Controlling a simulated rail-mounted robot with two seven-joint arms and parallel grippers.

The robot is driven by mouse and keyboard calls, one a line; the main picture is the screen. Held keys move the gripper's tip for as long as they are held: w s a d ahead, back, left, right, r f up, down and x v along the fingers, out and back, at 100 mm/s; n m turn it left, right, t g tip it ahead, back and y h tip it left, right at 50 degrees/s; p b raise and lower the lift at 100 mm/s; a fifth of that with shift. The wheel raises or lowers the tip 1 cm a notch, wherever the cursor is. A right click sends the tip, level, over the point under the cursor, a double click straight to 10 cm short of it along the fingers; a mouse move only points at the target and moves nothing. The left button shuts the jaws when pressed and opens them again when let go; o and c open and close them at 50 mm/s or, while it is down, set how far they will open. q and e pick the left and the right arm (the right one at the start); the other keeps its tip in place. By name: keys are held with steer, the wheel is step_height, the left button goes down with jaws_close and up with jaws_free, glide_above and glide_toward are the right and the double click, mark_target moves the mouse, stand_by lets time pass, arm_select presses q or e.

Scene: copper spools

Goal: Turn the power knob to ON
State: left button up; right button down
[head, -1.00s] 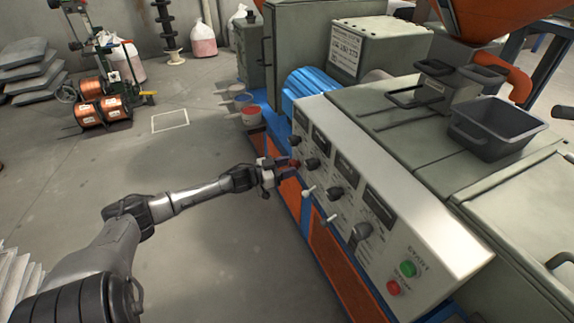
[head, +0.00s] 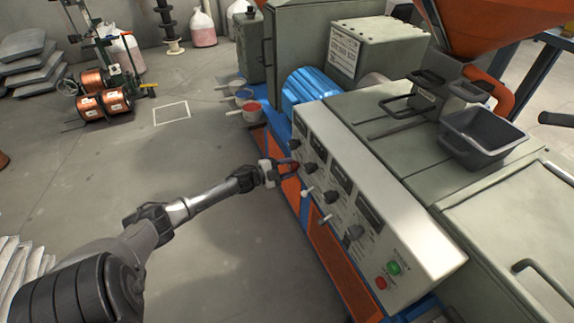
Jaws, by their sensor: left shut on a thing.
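The sloped control panel (head: 385,215) of the grey machine runs from the middle of the head view to the lower right. A small red knob (head: 295,168) sits at the panel's far left part, low on its face. My left gripper (head: 289,170) reaches it from the left and is shut on it. The fingers partly hide the knob, and its pointer and ON marking are too small to read. My right gripper is out of view.
Black knobs (head: 331,196) and pale levers (head: 308,191) stick out close to my left gripper. Green (head: 393,268) and red (head: 381,283) buttons sit at the near end. Cups (head: 251,112) stand beyond the panel.

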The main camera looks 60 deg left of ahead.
arm_select(q)
steer(key=m, duration=0.6)
steer(key=shift+p, duration=0.3)
steer(key=shift+m, duration=0.3)
steer(key=o, duration=0.9)
steer(key=shift+s, duration=0.1)
